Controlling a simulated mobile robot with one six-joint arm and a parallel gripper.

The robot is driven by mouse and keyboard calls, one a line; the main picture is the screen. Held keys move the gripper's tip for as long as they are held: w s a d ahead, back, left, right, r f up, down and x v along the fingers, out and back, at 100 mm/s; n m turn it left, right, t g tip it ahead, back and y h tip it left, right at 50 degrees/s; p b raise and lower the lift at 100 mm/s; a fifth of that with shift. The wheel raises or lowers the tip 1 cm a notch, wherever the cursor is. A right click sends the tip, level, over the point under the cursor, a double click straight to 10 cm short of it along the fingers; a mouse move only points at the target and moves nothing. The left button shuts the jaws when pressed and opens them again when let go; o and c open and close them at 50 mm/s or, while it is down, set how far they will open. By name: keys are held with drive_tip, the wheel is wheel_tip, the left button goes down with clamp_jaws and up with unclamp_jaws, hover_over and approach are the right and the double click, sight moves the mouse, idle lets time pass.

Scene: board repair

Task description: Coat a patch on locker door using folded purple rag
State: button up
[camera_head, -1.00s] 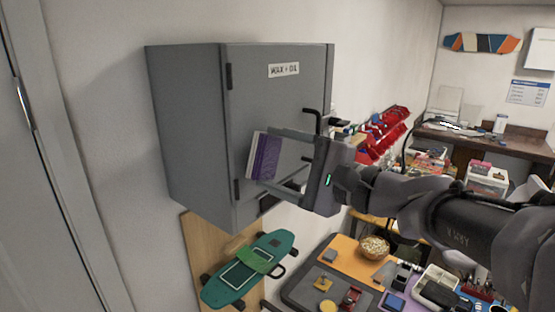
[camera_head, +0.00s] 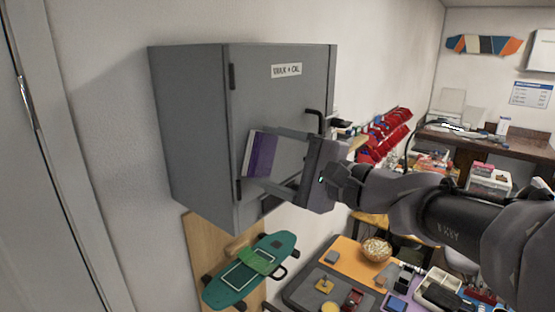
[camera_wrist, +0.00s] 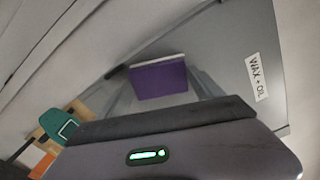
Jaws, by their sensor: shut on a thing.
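The grey locker (camera_head: 190,130) hangs on the wall, and its door (camera_head: 285,100) with the "WAX + OIL" label is closed. My gripper (camera_head: 262,155) is in front of the lower half of the door, shut on the folded purple rag (camera_head: 264,154). The rag has a pale face on its left side and stands upright between the fingers. In the wrist view the purple rag (camera_wrist: 158,80) sits between the fingertips, close to the grey door (camera_wrist: 245,50). I cannot tell whether the rag touches the door. No coated patch is distinguishable on the door.
Below, a green skateboard (camera_head: 250,270) leans by a wooden panel. A workbench with an orange mat (camera_head: 348,262) and a bowl (camera_head: 376,249) stands lower right. Red bins (camera_head: 385,135) line the wall behind.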

drive_tip(key=shift+w+a, duration=0.1)
drive_tip(key=w+d, duration=0.1)
drive_tip(key=w, duration=0.1)
drive_tip(key=w+d+b, duration=0.1)
drive_tip(key=w+d, duration=0.2)
drive_tip(key=w, duration=0.1)
drive_tip(key=shift+d+f+b, duration=0.15)
drive_tip(key=shift+d+b, duration=0.15)
drive_tip(key=shift+b, duration=0.05)
